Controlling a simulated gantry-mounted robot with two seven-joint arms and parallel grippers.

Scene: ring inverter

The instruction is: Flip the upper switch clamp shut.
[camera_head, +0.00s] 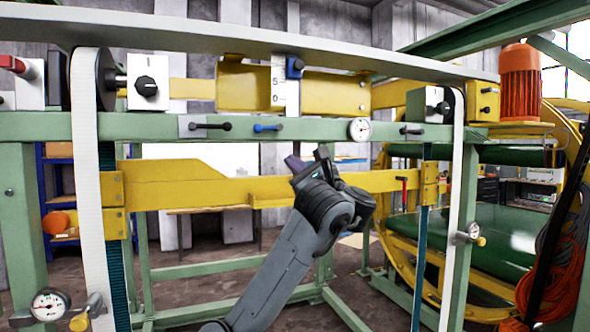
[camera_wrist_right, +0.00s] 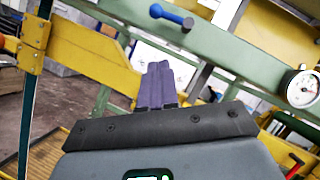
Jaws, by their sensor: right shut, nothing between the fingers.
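A small blue-handled lever (camera_head: 268,128) sits on the upper green beam (camera_head: 320,128), its handle lying roughly along the beam. It also shows at the top of the right wrist view (camera_wrist_right: 171,16). Black-handled levers (camera_head: 210,126) (camera_head: 411,131) sit on the same beam to either side. No label shows which of these is the upper switch clamp. My right gripper (camera_head: 297,163) is below the beam, in front of the yellow bar and to the lower right of the blue lever. Its purple fingers (camera_wrist_right: 158,85) are together and empty, apart from the lever. My left gripper is out of view.
A yellow bar (camera_head: 190,188) runs behind my right arm. A round gauge (camera_head: 360,130) sits on the beam to the right of the blue lever. A red lever (camera_head: 404,193) is lower right. White belts (camera_head: 88,200) run down both sides.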

